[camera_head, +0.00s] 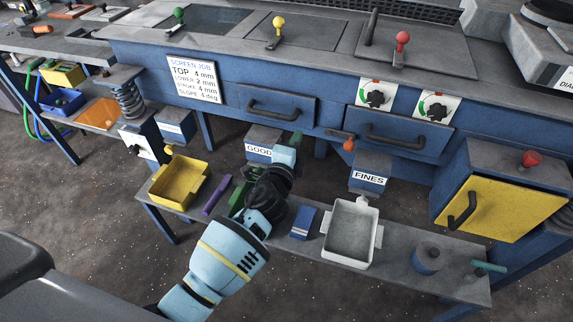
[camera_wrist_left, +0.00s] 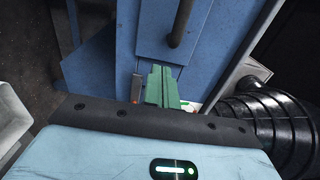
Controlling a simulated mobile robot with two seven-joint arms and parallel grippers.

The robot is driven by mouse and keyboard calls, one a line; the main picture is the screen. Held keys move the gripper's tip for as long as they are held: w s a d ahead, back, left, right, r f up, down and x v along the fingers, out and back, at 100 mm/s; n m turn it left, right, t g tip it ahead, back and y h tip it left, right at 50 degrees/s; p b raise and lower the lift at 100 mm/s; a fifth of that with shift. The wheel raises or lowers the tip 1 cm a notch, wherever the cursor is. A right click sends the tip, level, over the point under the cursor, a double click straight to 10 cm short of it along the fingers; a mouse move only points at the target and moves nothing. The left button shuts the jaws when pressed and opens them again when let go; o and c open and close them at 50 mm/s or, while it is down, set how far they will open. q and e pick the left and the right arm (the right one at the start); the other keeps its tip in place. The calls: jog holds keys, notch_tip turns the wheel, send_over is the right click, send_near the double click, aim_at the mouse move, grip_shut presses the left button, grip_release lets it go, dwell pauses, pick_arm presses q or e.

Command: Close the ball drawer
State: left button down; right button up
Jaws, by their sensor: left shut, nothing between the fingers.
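Two blue drawer fronts with dark bar handles are on the machine in the head view, a left drawer (camera_head: 299,112) and a right drawer (camera_head: 432,139). I cannot tell which is the ball drawer, nor how far either stands out. My left gripper (camera_head: 296,138) is shut and empty, its green fingertips below the right end of the left drawer in the picture. In the left wrist view, the shut fingertips (camera_wrist_left: 160,88) point at blue metal, with a blue panel (camera_wrist_left: 150,38) and its dark handle (camera_wrist_left: 180,22) ahead. Contact cannot be told. My right gripper is not in view.
Below is a shelf (camera_head: 395,262) with a yellow bin (camera_head: 163,190), a white bin (camera_head: 350,235) and small items. GOOD (camera_head: 258,153) and FINES (camera_head: 369,180) chutes hang under the machine. A yellow door (camera_head: 500,210) is at right.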

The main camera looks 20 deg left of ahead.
pick_arm(q)
jog(key=s, duration=0.7)
jog(key=shift+a, duration=0.35)
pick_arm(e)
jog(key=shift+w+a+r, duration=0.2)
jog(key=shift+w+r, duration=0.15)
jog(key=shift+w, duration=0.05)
pick_arm(q)
jog(key=shift+f, duration=0.1)
